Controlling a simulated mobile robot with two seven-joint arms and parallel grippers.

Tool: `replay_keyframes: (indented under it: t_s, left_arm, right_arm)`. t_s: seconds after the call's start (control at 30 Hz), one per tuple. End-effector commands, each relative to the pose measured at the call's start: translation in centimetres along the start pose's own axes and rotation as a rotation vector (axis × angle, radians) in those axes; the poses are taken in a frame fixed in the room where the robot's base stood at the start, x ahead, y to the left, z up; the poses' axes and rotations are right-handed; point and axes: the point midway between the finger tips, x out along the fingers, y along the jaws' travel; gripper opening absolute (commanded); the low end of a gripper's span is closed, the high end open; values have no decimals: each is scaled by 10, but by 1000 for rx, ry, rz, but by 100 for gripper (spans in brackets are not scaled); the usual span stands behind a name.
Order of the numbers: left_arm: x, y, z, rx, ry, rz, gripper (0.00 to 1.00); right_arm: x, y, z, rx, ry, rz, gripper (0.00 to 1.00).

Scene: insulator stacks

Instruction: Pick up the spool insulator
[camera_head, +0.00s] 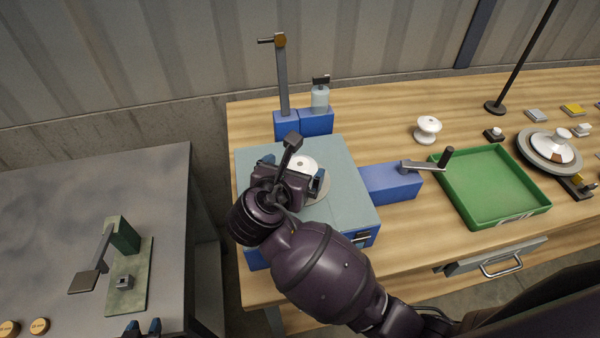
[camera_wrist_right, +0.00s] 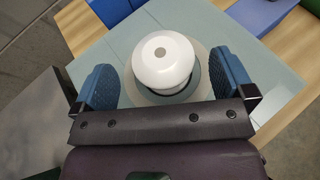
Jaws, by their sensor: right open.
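A white spool insulator (camera_wrist_right: 162,62) with a small hole in its top stands upright on a grey round plate (camera_wrist_right: 201,95) on the pale blue-green machine top. It shows in the head view (camera_head: 303,164), partly hidden by my right gripper. My right gripper (camera_head: 293,180) is open over it; in the right wrist view its blue fingers (camera_wrist_right: 164,82) stand on either side, with gaps. A second white spool-shaped insulator (camera_head: 428,130) stands on the wooden table. My left gripper (camera_head: 142,328) shows only its blue fingertips at the bottom edge, apart, with nothing visible between them.
A blue block with a lever (camera_head: 392,183) stands right of the machine (camera_head: 345,208). A green tray (camera_head: 492,188) looks empty. A lever post on blue blocks (camera_head: 283,80) stands behind. A stacked disc insulator (camera_head: 550,150) is at the right. A grey table (camera_head: 150,190) holds a small press (camera_head: 122,235).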

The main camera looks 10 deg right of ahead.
Motion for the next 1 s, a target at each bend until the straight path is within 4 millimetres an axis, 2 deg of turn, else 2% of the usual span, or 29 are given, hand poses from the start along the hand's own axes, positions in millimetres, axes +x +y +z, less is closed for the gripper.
replay_keyframes:
  t_s: [0.3, 0.67, 1.0]
  left_arm:
    - [-1, 0, -3, 0, 2, 0, 38]
    - [-1, 0, -3, 0, 3, 0, 38]
    - [-1, 0, -3, -1, 2, 1, 38]
  right_arm:
    - [40, 0, -9, -2, -1, -2, 100]
    - [46, -1, -9, 0, 0, -1, 98]
    - [46, 0, -9, 0, 0, -1, 46]
